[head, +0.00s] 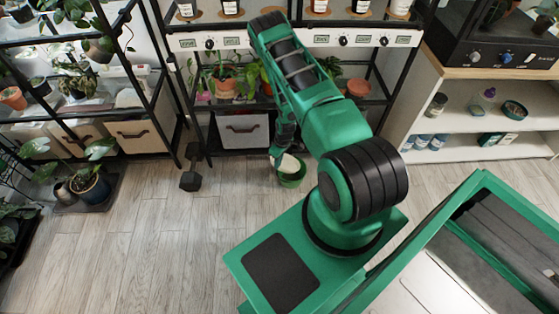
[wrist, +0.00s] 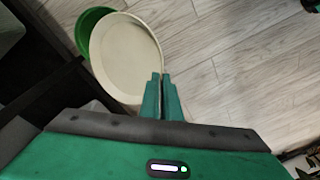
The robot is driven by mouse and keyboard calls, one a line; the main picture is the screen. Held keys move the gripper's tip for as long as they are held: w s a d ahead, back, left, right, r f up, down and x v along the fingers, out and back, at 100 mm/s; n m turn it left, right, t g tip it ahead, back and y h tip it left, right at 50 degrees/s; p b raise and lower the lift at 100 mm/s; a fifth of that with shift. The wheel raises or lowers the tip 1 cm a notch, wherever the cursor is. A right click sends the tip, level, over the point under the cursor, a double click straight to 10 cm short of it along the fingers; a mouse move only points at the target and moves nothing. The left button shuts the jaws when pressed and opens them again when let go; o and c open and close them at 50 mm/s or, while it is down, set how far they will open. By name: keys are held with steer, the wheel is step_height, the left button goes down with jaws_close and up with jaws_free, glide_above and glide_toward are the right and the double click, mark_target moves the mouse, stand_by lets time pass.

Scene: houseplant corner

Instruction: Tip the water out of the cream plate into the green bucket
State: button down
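The cream plate (wrist: 125,55) is round and shallow with a raised rim, and it fills the upper left of the wrist view. My gripper (wrist: 160,78) is shut on the plate's near right rim. In the head view the plate (head: 289,163) shows as a small cream patch at my gripper (head: 277,156), over the bucket and looking tilted. The green bucket (head: 292,180) stands on the floor below it. In the wrist view the bucket's green rim (wrist: 88,32) shows behind the plate, which hides most of its opening. I cannot make out water.
A black shelf rack with a fabric bin (head: 244,130) stands just behind the bucket. A black dumbbell (head: 191,170) stands on the floor to the left. A potted plant (head: 90,185) is farther left. The wood floor (head: 150,240) in front is clear.

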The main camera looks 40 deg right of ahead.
steer(key=shift+s+a+f+t+h, duration=0.2)
steer(key=shift+a+f+h, duration=0.35)
steer(key=shift+h, duration=0.4)
steer(key=shift+s+a+f+t+h, duration=0.1)
steer(key=shift+a+f+t+h, duration=0.25)
steer(key=shift+h, duration=0.55)
steer(key=shift+s+a+f+t+h, duration=0.1)
steer(key=shift+a+f+t+h, duration=0.05)
steer(key=shift+a+f+h, duration=0.65)
steer(key=shift+d+r, duration=0.1)
steer(key=shift+r, duration=0.25)
